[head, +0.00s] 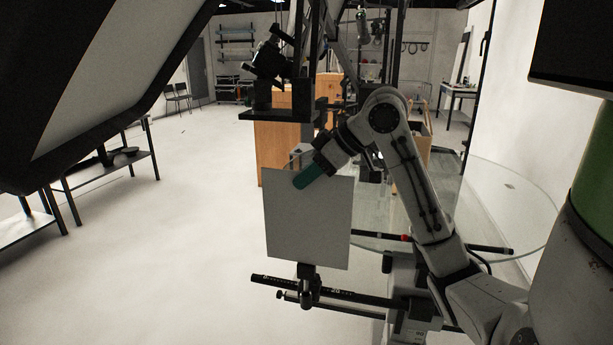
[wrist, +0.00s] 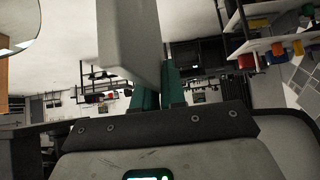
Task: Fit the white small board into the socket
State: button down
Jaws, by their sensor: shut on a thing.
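The white small board (head: 308,222) is a flat, near-square panel standing upright in the middle of the head view. My gripper (head: 307,176) has teal fingers and is shut on the board's upper edge. In the wrist view the board (wrist: 130,42) rises pale between the teal fingers (wrist: 159,95). A black holder (head: 308,284), which looks like the socket, sits on a dark horizontal bar directly below the board's bottom edge. The board's lower edge meets or overlaps the holder in the picture; I cannot tell whether it is seated in it.
The dark bar (head: 345,291) runs sideways below the board. A round glass plate (head: 512,205) lies at the right. Wooden cabinets (head: 282,140) and a black stand are behind the board. A dark table (head: 95,172) stands at the left, with open floor (head: 185,230) between.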

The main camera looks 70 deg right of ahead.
aim_at(344, 176)
jog(key=shift+f+b, duration=1.6)
jog(key=shift+f, duration=0.85)
jog(key=c, duration=1.1)
grip_release()
jog(key=shift+r, duration=0.1)
jog(key=v, duration=1)
jog(key=shift+s+r, duration=0.3)
jog(key=shift+f, duration=0.1)
